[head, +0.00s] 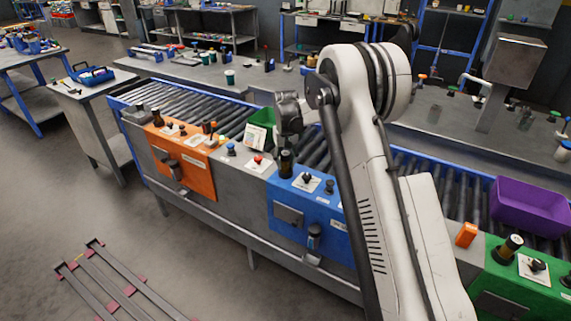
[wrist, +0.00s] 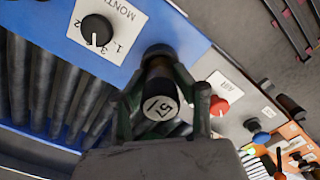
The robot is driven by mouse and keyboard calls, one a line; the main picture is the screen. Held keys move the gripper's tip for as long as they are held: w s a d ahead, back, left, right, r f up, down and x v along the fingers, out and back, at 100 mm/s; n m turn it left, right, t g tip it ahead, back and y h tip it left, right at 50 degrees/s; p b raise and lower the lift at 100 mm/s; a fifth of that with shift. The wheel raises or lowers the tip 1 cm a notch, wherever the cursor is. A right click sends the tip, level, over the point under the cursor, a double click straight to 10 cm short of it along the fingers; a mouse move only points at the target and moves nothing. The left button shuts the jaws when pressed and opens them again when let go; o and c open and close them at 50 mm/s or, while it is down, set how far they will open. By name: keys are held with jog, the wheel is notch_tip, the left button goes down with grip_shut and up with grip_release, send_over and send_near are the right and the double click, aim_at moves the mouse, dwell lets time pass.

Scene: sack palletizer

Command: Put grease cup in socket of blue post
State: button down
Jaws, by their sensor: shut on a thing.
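The grease cup (wrist: 160,98) is a dark cylinder with a white end marked 57, held between the two fingers of my gripper (wrist: 163,112). In the head view the cup (head: 286,163) stands roughly upright below my gripper (head: 288,140), at the left edge of the blue post (head: 283,190). The blue post's top (wrist: 60,22) also shows in the wrist view. A dark round collar (wrist: 158,51), apparently the socket, lies at the cup's far end. The cup hides the socket opening, so I cannot tell whether it is inside or just above.
A black knob (wrist: 96,30) is beside the cup on the blue top; a red button (wrist: 219,106) is on the other side. Rollers (head: 185,97) run behind.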

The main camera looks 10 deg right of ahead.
jog(key=shift+f, duration=0.4)
jog(key=shift+f, duration=0.15)
jog(key=c, duration=1.3)
grip_release()
